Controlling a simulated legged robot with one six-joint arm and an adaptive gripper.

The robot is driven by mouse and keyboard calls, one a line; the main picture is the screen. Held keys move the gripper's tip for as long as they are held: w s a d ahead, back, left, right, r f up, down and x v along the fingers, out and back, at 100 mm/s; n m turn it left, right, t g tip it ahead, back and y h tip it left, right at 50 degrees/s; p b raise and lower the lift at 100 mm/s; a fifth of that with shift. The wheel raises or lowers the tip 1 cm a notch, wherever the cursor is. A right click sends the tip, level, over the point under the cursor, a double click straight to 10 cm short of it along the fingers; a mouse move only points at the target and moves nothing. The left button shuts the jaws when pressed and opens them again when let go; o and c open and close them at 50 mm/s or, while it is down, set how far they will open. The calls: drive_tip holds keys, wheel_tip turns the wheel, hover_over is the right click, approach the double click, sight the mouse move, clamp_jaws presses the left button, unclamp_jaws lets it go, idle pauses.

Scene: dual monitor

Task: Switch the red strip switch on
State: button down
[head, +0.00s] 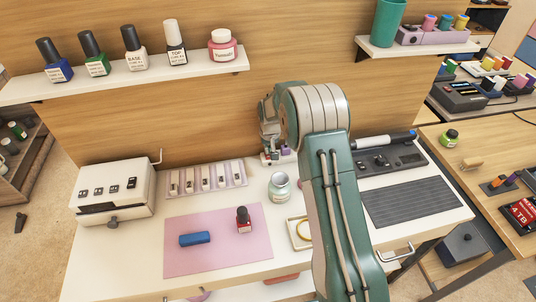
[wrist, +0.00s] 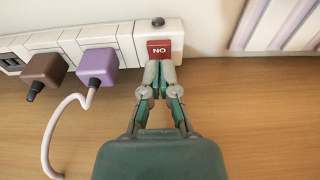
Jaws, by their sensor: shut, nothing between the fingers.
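The red strip switch (wrist: 159,49) sits at the right end of a white power strip (wrist: 126,44) in the wrist view. White lettering on it reads upside down as ON. My gripper (wrist: 159,68) is shut and empty, with its fingertips at the lower edge of the red switch. I cannot tell whether they touch it. A purple plug (wrist: 97,66) and a brown plug (wrist: 42,70) sit in the strip to the left. In the head view my arm covers much of the strip, and the fingertips are hard to make out.
A pale cable (wrist: 49,140) runs from the purple plug. A shelf (head: 130,80) with several bottles is above. A black-and-grey device (head: 380,162) lies right of my arm.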

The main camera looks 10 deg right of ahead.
drive_tip(key=shift+f, duration=0.95)
idle(0.6)
drive_tip(key=shift+r, duration=3.5)
drive_tip(key=shift+r, duration=0.1)
wheel_tip(320, 180, up, 12)
drive_tip(key=t, duration=0.1)
hover_over(269, 156)
drive_tip(key=s, duration=0.7)
drive_tip(key=s+r, duration=0.8)
drive_tip(key=s, duration=0.1)
drive_tip(key=s+r+t, duration=0.2)
drive_tip(key=s+r, duration=0.1)
drive_tip(key=s, duration=2)
drive_tip(key=shift+r+t, duration=0.15)
drive_tip(key=shift+t, duration=0.25)
